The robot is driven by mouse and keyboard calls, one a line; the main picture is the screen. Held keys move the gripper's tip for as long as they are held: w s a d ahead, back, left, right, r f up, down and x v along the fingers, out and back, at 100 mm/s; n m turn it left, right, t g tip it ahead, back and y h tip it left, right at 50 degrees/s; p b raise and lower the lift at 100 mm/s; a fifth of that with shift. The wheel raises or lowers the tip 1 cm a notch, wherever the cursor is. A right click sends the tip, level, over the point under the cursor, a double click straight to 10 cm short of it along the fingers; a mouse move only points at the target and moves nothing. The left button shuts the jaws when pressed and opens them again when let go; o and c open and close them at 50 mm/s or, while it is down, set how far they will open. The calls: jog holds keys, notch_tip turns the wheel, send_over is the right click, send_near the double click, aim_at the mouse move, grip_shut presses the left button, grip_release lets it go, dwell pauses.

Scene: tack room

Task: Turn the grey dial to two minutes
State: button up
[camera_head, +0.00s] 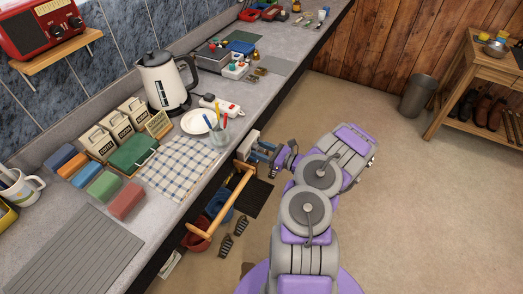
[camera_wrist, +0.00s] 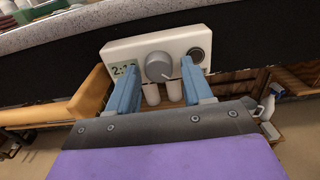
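A white timer box (camera_wrist: 120,48) is mounted at the counter's front edge in the wrist view; its white end also shows in the head view (camera_head: 247,144). The grey dial (camera_wrist: 158,66) sits in its middle, with a light pointer mark towards the lower right. A display (camera_wrist: 123,69) left of the dial reads 2:1 and a last digit that I cannot make out. A round dark part (camera_wrist: 196,55) is at the right. My gripper (camera_wrist: 161,80) is open, its blue fingers either side of the dial with a visible gap at right. It also shows in the head view (camera_head: 263,152).
A wooden rail (camera_head: 222,208) juts from the counter front beside my gripper. Red and blue buckets (camera_head: 198,236) stand below it. The counter above holds a kettle (camera_head: 163,82), a white plate (camera_head: 198,121) and a checked cloth (camera_head: 180,165).

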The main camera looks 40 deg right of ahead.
jog(key=c, duration=0.8)
jog(key=shift+d+n+b, duration=0.1)
jog(key=shift+n+b, duration=0.35)
jog(key=shift+n, duration=0.85)
jog(key=shift+c, duration=0.2)
jog(key=o, duration=1)
jog(key=shift+o, duration=0.2)
jog(key=p+v, duration=0.3)
jog(key=v, duration=1.4)
jog(key=shift+d+p, duration=0.2)
jog(key=shift+p, duration=0.1)
jog(key=shift+s+f, duration=0.1)
